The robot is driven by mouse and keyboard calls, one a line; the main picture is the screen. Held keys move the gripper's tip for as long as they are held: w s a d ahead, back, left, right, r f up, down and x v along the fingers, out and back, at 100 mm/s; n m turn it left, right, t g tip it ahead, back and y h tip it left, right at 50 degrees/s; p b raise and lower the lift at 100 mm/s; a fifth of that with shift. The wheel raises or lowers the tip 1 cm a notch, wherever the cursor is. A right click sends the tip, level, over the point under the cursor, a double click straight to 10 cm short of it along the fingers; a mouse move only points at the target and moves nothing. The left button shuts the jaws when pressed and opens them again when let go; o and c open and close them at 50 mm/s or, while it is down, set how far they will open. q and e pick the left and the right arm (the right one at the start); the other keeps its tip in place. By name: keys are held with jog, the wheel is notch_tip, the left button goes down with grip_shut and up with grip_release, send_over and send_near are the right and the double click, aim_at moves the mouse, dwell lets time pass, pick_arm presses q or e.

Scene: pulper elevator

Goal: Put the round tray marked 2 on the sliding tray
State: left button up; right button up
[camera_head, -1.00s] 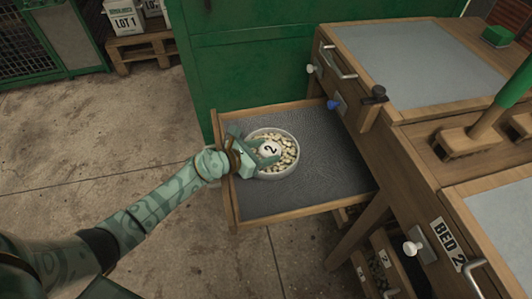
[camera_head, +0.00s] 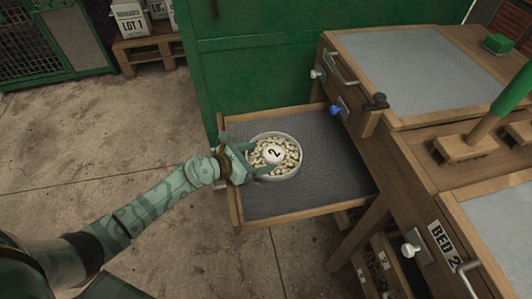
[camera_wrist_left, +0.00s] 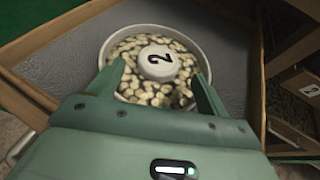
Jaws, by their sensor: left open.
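The round tray marked 2 (camera_head: 291,173) is a shallow pale metal dish full of cream-coloured beans, with a white knob numbered 2 (camera_head: 274,154) in its middle. It rests flat on the dark mesh of the sliding tray (camera_head: 330,185), a wood-framed drawer pulled out from the bench. My left gripper (camera_head: 257,161) is open at the dish's left side. In the left wrist view its fingers (camera_wrist_left: 158,82) stand apart at either side of the dish's near part, and the knob (camera_wrist_left: 158,62) lies beyond them, not gripped. My right gripper is not in view.
The wooden bench (camera_head: 375,145) with a blue knob (camera_head: 336,109) and handles stands at the right. A green panel (camera_head: 260,60) rises behind the sliding tray. The concrete floor at left is clear.

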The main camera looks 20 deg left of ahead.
pick_arm(q)
jog(key=p+v, duration=0.1)
jog(key=v, duration=0.6)
jog(key=shift+s+a+r, duration=0.15)
jog(key=shift+s+r, duration=0.05)
jog(key=shift+s, duration=0.05)
jog(key=shift+s+a, duration=0.1)
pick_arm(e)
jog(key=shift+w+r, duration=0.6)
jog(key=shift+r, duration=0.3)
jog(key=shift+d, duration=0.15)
